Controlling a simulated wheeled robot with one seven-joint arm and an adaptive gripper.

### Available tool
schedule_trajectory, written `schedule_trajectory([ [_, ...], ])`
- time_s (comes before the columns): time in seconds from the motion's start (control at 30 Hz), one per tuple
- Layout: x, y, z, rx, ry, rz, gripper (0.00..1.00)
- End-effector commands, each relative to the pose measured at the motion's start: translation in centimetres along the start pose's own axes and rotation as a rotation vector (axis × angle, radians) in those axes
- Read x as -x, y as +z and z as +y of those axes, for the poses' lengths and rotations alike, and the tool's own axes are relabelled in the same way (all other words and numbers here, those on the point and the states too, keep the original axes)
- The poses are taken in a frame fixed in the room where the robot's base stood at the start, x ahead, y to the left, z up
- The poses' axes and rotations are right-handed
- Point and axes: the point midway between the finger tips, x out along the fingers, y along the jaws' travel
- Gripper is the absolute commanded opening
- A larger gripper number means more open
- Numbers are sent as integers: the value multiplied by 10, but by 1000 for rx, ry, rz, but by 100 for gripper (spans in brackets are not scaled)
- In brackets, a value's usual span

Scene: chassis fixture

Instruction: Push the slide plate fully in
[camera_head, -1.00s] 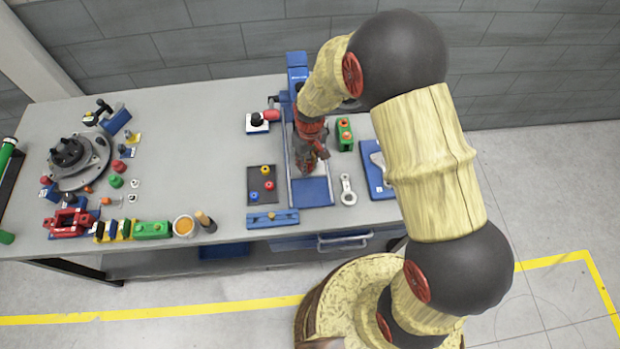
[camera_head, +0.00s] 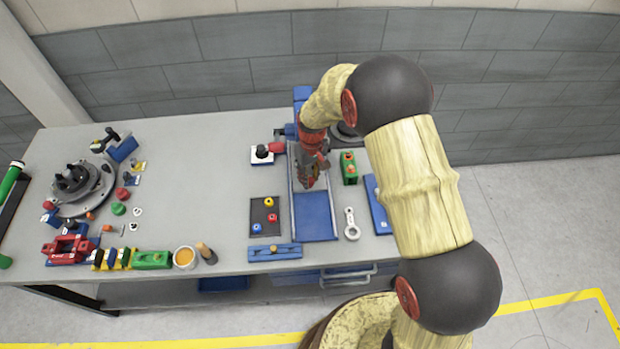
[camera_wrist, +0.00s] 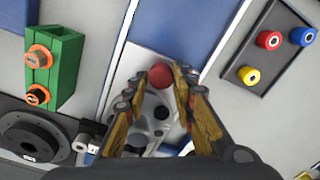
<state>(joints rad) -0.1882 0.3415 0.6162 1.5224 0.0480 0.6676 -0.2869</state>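The blue fixture (camera_head: 314,218) lies near the middle of the bench, with a bare blue bed at its front. In the wrist view, the silver slide plate (camera_wrist: 128,70) sits between pale side rails, beside the blue bed (camera_wrist: 182,25). It has dark holes and a red knob (camera_wrist: 160,75). My gripper (camera_head: 311,186) is low over the fixture, pointing down. In the wrist view, my gripper (camera_wrist: 158,79) has its fingers apart on either side of the knob. Contact with the knob cannot be told. My gripper hides most of the plate in the head view.
A green block (camera_head: 348,168) with orange knobs stands right of the fixture, near a wrench-like part (camera_head: 351,224). A dark tray (camera_head: 265,216) with coloured pegs is at its left. A blue bar (camera_head: 274,252) lies at the bench front. A dark round part (camera_wrist: 30,140) is near my gripper.

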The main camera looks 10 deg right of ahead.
Motion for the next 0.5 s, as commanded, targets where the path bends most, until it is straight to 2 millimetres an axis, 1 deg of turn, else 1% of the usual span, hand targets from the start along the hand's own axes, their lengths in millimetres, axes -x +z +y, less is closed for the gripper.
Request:
schedule_trajectory([
  [0.03,1,-2,1,0,1,4,29],
  [0.27,1,0,0,0,0,1,42],
  [0.5,0,0,0,0,0,-1,42],
])
